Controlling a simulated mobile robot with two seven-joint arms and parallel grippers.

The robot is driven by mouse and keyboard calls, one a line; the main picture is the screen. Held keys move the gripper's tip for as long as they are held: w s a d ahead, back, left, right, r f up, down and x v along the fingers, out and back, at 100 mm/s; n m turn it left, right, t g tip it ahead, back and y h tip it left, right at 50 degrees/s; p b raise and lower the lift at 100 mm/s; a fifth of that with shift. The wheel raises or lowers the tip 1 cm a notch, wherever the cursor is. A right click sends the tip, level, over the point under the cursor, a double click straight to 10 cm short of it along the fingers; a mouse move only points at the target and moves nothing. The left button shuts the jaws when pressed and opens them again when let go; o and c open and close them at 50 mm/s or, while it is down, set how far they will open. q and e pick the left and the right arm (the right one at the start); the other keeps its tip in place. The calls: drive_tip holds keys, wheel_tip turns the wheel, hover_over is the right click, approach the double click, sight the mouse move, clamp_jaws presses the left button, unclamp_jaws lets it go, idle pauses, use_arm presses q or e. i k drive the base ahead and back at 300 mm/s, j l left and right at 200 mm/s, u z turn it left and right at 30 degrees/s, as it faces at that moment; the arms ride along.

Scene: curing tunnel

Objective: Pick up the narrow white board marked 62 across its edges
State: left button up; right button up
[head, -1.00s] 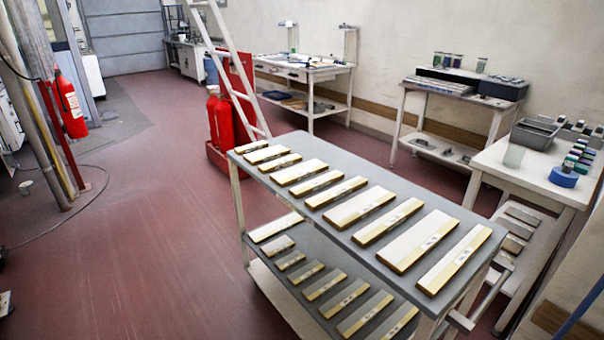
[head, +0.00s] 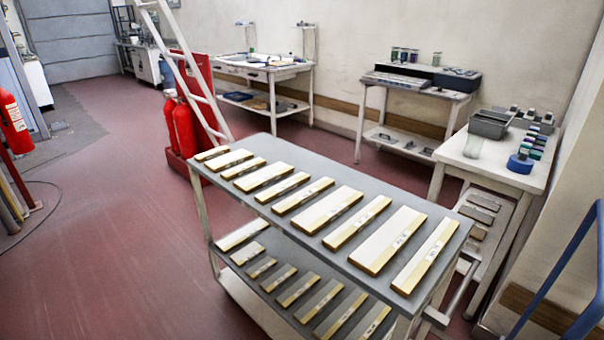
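Several white boards with yellowish edges lie in a row across the grey top shelf of a trolley (head: 330,255). Wide and narrow ones are mixed. Each seems to carry a small label, but the numbers are too small to read, so I cannot tell which is marked 62. Narrow ones include the nearest board at the right end (head: 428,250), another narrow board (head: 357,222) and one further back (head: 282,187). They lie flat and apart from each other. Neither of my grippers is in view.
More boards lie on the trolley's lower shelf (head: 232,275). A white table (head: 480,155) with a grey bin and a blue roll (head: 520,163) stands to the right. A blue rail (head: 560,290) is at the right edge. Red floor (head: 110,240) is open on the left.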

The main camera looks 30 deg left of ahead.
sight(253, 182)
drive_tip(key=j+z, duration=0.25)
drive_tip(key=j, duration=0.15)
drive_tip(key=j+z, duration=0.25)
drive_tip(key=j, duration=0.2)
drive_tip(key=j+z, duration=0.3)
drive_tip(key=j, duration=1)
drive_tip(key=k+j, duration=0.15)
drive_tip(key=j, duration=0.3)
drive_tip(key=j+z, duration=0.1)
drive_tip(key=j, duration=0.35)
drive_tip(key=k+j, duration=0.15)
drive_tip(key=j, duration=0.3)
